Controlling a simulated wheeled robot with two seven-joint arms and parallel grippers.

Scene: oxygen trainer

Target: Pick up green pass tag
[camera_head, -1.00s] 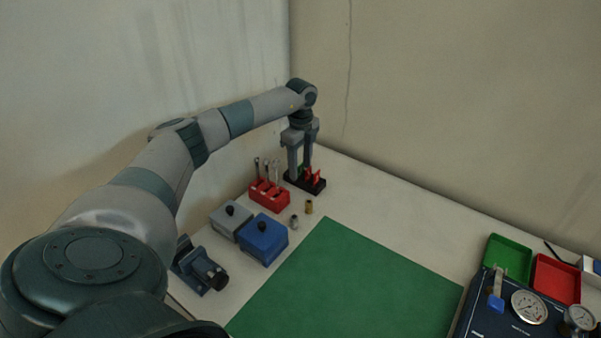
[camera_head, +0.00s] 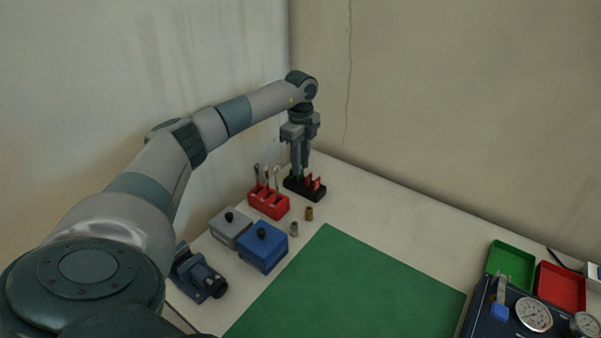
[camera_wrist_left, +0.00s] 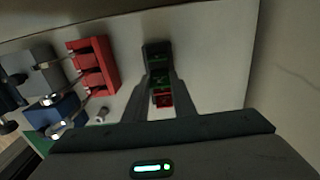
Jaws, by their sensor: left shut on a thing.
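A black tag rack (camera_head: 318,194) stands at the far corner of the table and holds red tags (camera_head: 314,183). My left gripper (camera_head: 300,172) points down over the rack's left part, its fingers shut on a green tag (camera_head: 296,177), of which only a little shows. In the left wrist view, the green tag (camera_wrist_left: 159,82) is between my fingertips, with a red tag (camera_wrist_left: 165,100) close by and the dark rack (camera_wrist_left: 157,48) beyond. I cannot tell whether the green tag is clear of its slot. My right gripper is not in view.
A red holder (camera_head: 269,206) with several wrenches stands just left of the rack. A grey box (camera_head: 229,228), a blue box (camera_head: 262,248) and small brass fittings (camera_head: 309,213) are nearer. A green mat (camera_head: 345,290) is clear. A gauge panel (camera_head: 500,315) and green and red trays stand right.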

